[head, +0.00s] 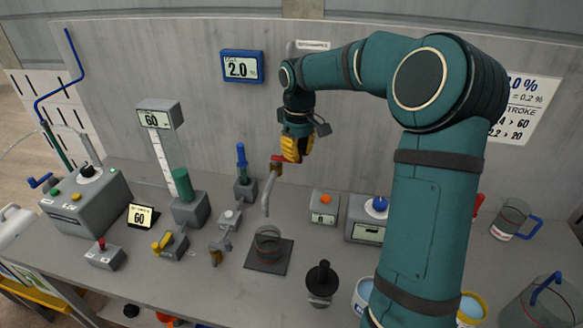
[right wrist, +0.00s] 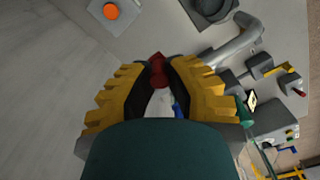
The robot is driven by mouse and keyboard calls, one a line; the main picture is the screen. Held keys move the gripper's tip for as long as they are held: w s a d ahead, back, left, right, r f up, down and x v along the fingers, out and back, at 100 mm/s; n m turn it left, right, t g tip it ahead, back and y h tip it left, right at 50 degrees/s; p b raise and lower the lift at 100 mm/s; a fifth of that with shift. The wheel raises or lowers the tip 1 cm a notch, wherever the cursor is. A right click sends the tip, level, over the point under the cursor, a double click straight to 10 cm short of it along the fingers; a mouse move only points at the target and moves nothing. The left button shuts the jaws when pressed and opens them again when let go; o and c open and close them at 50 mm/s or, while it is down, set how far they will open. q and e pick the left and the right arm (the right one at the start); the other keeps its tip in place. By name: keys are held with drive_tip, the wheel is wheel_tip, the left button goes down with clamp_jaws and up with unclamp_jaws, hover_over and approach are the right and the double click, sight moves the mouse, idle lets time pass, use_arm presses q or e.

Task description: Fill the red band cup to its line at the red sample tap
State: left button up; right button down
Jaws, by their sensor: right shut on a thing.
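The red sample tap (head: 267,192) has a grey down-turned spout and a red handle at the back middle of the bench. A clear cup (head: 267,240) with a faint reddish band stands upright below the spout on a dark square plate (head: 262,267). How much liquid it holds is too small to tell. My right gripper (head: 291,152), with yellow fingers, is at the tap's top. In the right wrist view, the red handle (right wrist: 158,70) sits between its fingers, which are shut on it. The spout (right wrist: 236,38) runs off to the upper right. My left gripper is not in view.
A grey box with an orange button (head: 325,199) and a blue-knob box (head: 376,206) stand right of the tap. A black-handled tool (head: 321,282) stands in front. A blue-handled jug (head: 510,220) is far right. A green column (head: 183,186) stands left.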

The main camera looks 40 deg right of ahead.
idle(0.4)
drive_tip(key=shift+s+a+m+b, duration=0.2)
drive_tip(key=shift+a+m, duration=0.4)
drive_tip(key=shift+m, duration=0.7)
drive_tip(key=shift+s+a+m+b, duration=0.1)
drive_tip(key=shift+s+a+m, duration=0.15)
drive_tip(key=shift+a+m, duration=0.7)
drive_tip(key=shift+s+a+m+b, duration=0.15)
drive_tip(key=shift+s+a+m, duration=0.1)
drive_tip(key=shift+m, duration=1.4)
idle(3.7)
